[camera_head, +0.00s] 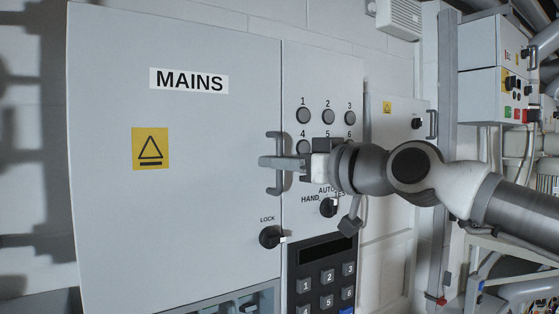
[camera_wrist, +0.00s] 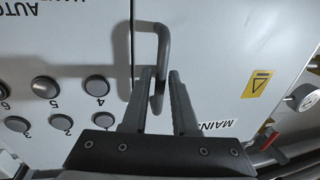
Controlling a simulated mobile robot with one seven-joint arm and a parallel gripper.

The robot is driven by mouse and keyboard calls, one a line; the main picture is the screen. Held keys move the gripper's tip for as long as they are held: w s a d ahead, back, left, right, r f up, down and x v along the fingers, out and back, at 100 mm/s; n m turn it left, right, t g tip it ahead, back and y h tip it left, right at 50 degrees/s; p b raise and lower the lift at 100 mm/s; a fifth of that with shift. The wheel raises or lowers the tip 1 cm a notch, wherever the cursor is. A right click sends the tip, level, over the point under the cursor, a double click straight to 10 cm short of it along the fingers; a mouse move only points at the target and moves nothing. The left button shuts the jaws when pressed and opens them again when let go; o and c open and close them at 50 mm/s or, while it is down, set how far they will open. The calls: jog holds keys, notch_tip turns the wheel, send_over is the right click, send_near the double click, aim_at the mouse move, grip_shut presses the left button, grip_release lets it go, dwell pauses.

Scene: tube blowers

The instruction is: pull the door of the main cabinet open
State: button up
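The main cabinet door (camera_head: 190,205) is a large grey panel with a MAINS label and a yellow warning sign. It looks shut, level with the panel beside it. Its dark U-shaped handle (camera_head: 275,189) is at the door's right edge in the head view. My gripper (camera_head: 265,162) is at the handle, hiding its middle. In the wrist view, the handle bar (camera_wrist: 161,50) runs into the gap between the two fingers of my gripper (camera_wrist: 161,72). The fingers are apart, one on each side of the bar, with a gap showing.
A lock knob (camera_head: 270,237) sits below the handle. The control panel (camera_head: 295,70) to the right carries round buttons, a selector knob (camera_head: 328,208) and a keypad (camera_head: 322,277). A smaller cabinet (camera_head: 388,150) stands farther right, partly behind my arm. The door's face is clear.

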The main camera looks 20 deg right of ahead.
grip_shut()
dwell(1.4)
